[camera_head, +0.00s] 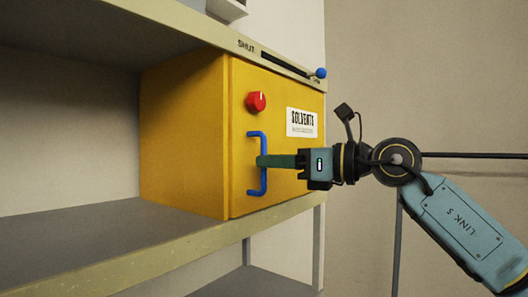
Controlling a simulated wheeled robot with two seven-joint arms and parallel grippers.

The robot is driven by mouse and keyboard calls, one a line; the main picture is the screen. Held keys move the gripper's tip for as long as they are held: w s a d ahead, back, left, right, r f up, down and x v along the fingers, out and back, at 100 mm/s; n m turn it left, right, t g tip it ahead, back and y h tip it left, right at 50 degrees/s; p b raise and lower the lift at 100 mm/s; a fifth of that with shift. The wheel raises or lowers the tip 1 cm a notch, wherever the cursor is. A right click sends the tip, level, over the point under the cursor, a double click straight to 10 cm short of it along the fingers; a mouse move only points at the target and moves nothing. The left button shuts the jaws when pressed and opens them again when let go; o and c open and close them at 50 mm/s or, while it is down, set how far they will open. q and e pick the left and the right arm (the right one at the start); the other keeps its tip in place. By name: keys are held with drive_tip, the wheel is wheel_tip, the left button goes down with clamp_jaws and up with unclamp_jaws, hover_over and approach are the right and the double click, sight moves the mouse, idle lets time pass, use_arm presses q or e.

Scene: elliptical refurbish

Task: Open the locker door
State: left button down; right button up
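The yellow locker (183,135) stands on a grey shelf. Its door (242,105) looks flush with the body. The door carries a red knob (256,102) with a white mark near its top, a white "SOLVENTS" label, and a blue upright handle (263,184) below the knob. My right gripper (262,161) reaches in from the right, with its green finger across the middle of the handle. Only one finger shows clearly, so I cannot tell whether it is closed on the handle. My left gripper is not in view.
The upper shelf edge above the locker has a slot marked "SHUT" with a blue-knobbed lever (319,73) at its right end. The lower shelf (75,230) is bare left of the locker. A plain wall (430,80) is behind my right arm.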

drive_tip(key=shift+p+x, duration=0.3)
drive_tip(key=shift+x, duration=0.95)
clamp_jaws()
